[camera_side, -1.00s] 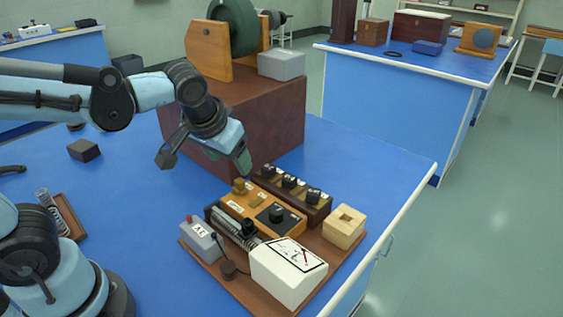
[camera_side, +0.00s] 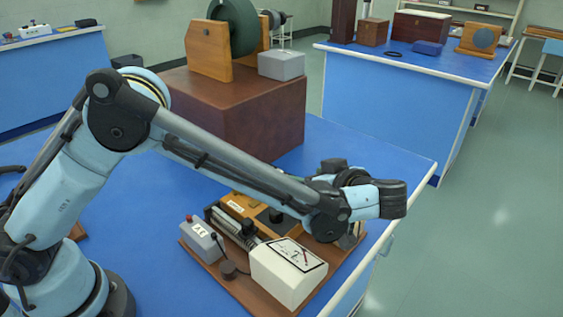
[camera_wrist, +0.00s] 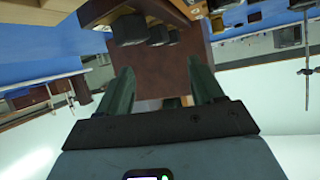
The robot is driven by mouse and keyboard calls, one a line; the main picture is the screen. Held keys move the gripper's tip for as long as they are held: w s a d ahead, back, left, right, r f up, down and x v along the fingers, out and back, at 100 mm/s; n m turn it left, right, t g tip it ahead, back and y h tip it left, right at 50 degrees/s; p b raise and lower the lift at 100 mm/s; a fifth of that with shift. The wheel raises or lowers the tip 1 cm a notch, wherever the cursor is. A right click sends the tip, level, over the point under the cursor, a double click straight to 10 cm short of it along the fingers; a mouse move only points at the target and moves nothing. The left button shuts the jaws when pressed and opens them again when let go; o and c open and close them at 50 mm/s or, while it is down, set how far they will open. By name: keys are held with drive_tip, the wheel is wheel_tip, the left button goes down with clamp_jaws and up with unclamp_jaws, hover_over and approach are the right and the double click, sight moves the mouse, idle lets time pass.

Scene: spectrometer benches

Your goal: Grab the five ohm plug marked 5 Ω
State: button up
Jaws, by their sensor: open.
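In the wrist view, the two green fingers of my gripper (camera_wrist: 160,68) stand apart with nothing held between them. In the side view, my arm covers the plug row, and the fingers do not show.
A white meter (camera_side: 288,272), a grey box with a red knob (camera_side: 202,240) and a coil share a brown board (camera_side: 207,266) near the bench edge (camera_side: 400,210). A large brown block (camera_side: 250,115) stands behind. Blue bench top is bare to its right.

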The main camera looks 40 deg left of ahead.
drive_tip(key=shift+s+d+f+n+y, duration=0.2)
drive_tip(key=shift+d+f+n+y, duration=0.1)
drive_tip(key=shift+d+f+n, duration=0.3)
drive_tip(key=shift+x, duration=3.55)
clamp_jaws()
